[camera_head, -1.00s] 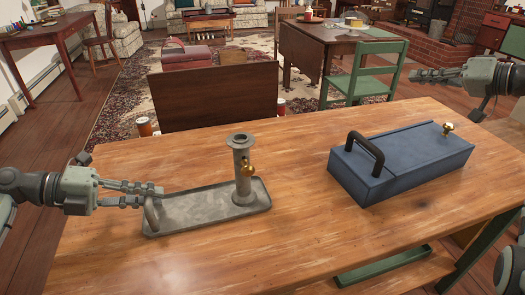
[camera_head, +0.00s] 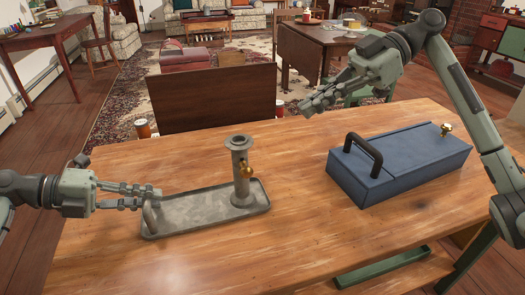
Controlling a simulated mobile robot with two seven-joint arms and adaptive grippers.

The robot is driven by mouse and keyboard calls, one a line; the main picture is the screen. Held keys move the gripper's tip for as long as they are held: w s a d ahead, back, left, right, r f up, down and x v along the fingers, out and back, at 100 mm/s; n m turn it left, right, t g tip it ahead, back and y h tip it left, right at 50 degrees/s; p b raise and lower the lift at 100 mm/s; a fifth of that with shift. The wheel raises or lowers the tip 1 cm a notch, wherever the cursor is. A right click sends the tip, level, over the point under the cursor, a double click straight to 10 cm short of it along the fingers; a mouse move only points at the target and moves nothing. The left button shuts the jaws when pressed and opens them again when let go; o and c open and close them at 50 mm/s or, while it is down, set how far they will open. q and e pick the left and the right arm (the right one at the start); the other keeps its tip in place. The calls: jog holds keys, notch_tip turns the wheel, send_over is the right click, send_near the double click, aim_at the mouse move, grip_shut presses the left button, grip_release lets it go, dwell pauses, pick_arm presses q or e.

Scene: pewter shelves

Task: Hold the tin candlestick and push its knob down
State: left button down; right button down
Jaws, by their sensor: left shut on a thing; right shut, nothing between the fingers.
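The tin candlestick (camera_head: 241,185) is a grey tube standing upright near the right end of its long grey tray base (camera_head: 187,219). A brass knob (camera_head: 247,172) sits on the tube's right side, about halfway up. A loop handle (camera_head: 151,216) is at the tray's left end. My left gripper (camera_head: 156,195) is shut on that handle, coming in from the left. My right gripper (camera_head: 305,107) is shut and empty, above the table's far edge, to the right of and apart from the candlestick.
A dark wooden panel (camera_head: 215,98) stands beyond the far edge. The table's front middle is clear.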

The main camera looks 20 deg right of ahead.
send_over(253, 174)
jog(key=d, duration=0.3)
notch_tip(253, 174, down, 5)
jog(key=f, duration=0.2)
jog(key=a+f, duration=0.1)
jog(key=f, duration=0.1)
jog(key=shift+w+a, duration=0.1)
jog(key=shift+w, duration=0.3)
notch_tip(253, 174, down, 4)
jog(key=shift+r, duration=0.35)
